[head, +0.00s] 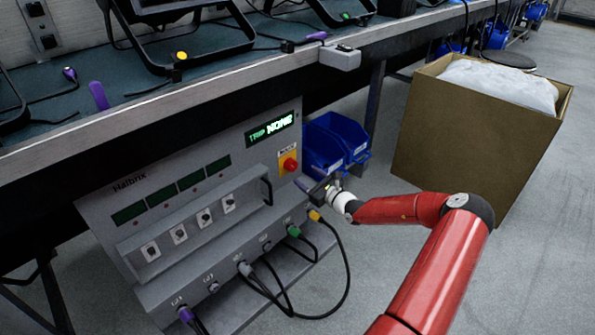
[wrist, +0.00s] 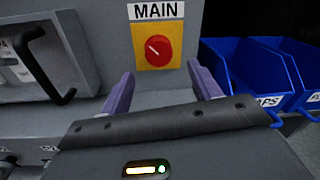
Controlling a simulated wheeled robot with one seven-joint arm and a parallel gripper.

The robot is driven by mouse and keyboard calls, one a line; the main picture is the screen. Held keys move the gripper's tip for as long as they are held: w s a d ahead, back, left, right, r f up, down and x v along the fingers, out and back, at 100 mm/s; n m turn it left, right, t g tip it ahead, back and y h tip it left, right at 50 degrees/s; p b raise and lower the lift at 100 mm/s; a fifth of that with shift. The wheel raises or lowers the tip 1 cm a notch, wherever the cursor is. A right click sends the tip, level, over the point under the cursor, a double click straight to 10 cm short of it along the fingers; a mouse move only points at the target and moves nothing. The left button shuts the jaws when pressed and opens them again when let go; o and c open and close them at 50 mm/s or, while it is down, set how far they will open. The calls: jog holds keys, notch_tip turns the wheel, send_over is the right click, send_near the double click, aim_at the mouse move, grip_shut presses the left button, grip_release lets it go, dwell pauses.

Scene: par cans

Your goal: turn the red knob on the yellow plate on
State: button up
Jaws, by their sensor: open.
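The red knob (head: 290,164) sits on a yellow plate (head: 283,156) at the right end of the grey panel's front. In the wrist view the red knob (wrist: 158,50) is at the top centre, on the yellow plate (wrist: 143,61) under a "MAIN" label. A pale line on the knob slants toward the upper left. My gripper (wrist: 161,88) is open and empty, its two purple fingers apart, below the knob in that view. In the head view my gripper (head: 313,186) is just below and right of the knob. No contact with the knob shows.
The grey panel (head: 120,211) has a black handle (head: 267,190), small switches and plugged cables (head: 343,270) below. Blue bins (head: 337,143) stand right of it. A cardboard box (head: 480,130) is farther right. The bench edge (head: 200,98) overhangs above.

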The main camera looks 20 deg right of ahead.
aim_at(294, 168)
jog(key=shift+b+x, duration=0.4)
jog(key=shift+x, duration=2.35)
jog(key=shift+a, duration=0.1)
jog(key=c, duration=1)
